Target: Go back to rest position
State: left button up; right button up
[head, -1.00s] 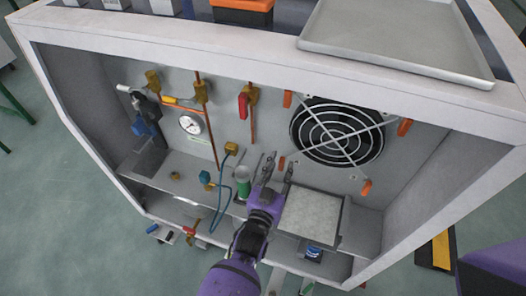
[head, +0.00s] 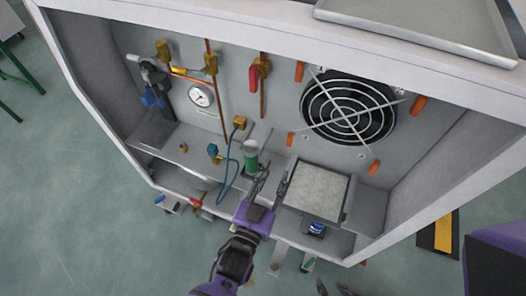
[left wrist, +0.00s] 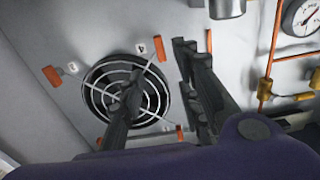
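My left gripper (head: 270,184) is in front of the open grey-white cabinet in the head view, between the green-based cylinder (head: 250,158) and the pale square panel (head: 316,188). Its two dark fingers stand apart with nothing visible between them. In the left wrist view the left gripper (left wrist: 158,75) also shows open, with one finger in front of the round fan (left wrist: 100,88). The fan also shows in the head view (head: 347,112), right of the gripper and deeper. A purple part of mine is at the lower right of the head view. My right gripper is not seen.
The cabinet's top edge (head: 200,25) and side walls surround the work area. A gauge (head: 201,96), a red-handled valve (head: 258,72), orange pipes and a blue hose (head: 228,172) are left of the fan. A metal tray (head: 420,25) lies on top.

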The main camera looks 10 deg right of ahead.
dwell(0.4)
